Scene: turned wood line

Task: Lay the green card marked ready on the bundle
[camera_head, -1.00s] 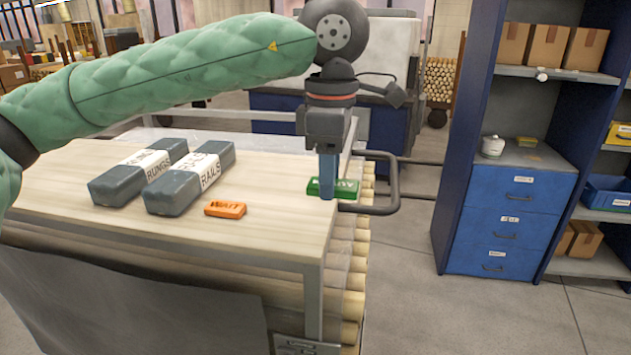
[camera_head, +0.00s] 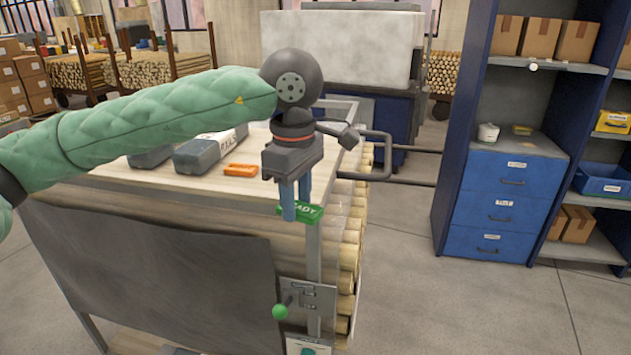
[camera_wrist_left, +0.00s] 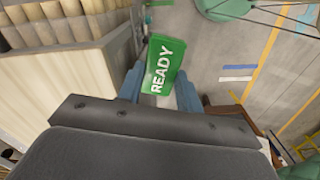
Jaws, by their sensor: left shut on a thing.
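The green card marked READY (camera_head: 312,213) is between the fingers of my left gripper (camera_head: 297,213). In the left wrist view the card (camera_wrist_left: 163,66) is gripped at its lower end, with its lettering clear and open floor behind it. In the head view it overlaps the table's front right corner. Several pale round rods (camera_head: 352,235) are stacked under the tabletop at its right side; they also show in the left wrist view (camera_wrist_left: 75,22). I cannot tell whether these rods are the bundle. My right gripper is not in view.
The wooden tabletop (camera_head: 185,181) holds an orange WAIT block (camera_head: 240,170) and two grey wrapped packs (camera_head: 205,152), partly hidden by my left arm. A grey handle bar (camera_head: 385,157) juts out at right.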

